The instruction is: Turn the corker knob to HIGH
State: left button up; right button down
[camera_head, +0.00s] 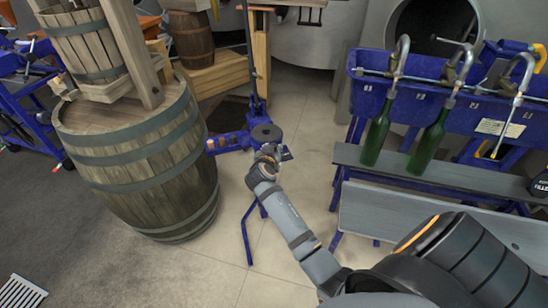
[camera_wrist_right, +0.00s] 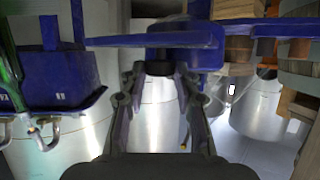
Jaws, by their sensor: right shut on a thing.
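The blue corker (camera_head: 228,142) stands on the floor in the middle of the head view, with thin blue legs and an upright rod. In the right wrist view its blue body (camera_wrist_right: 204,50) spans the top. My right gripper (camera_head: 270,153) reaches up to the corker's near side. In the right wrist view the right gripper (camera_wrist_right: 160,73) has its fingers on either side of a dark knob (camera_wrist_right: 158,67) under the blue plate and is shut on it. Knob markings and its setting cannot be read. My left gripper is not in view.
A large wooden barrel (camera_head: 140,165) stands just left of the corker. To the right is a blue bottle filler (camera_head: 450,105) with green bottles (camera_head: 375,137) on a grey shelf (camera_head: 440,182). The tiled floor (camera_head: 290,110) behind the corker is clear.

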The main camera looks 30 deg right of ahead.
jog(key=shift+w+a+m+g+h+b, duration=0.15)
jog(key=shift+m+g+h+b, duration=0.65)
jog(key=shift+m+g+b, duration=0.55)
jog(key=c, duration=1)
grip_release()
jog(key=shift+r+t, duration=0.25)
notch_tip(320, 180, up, 10)
jog(key=shift+f, duration=0.25)
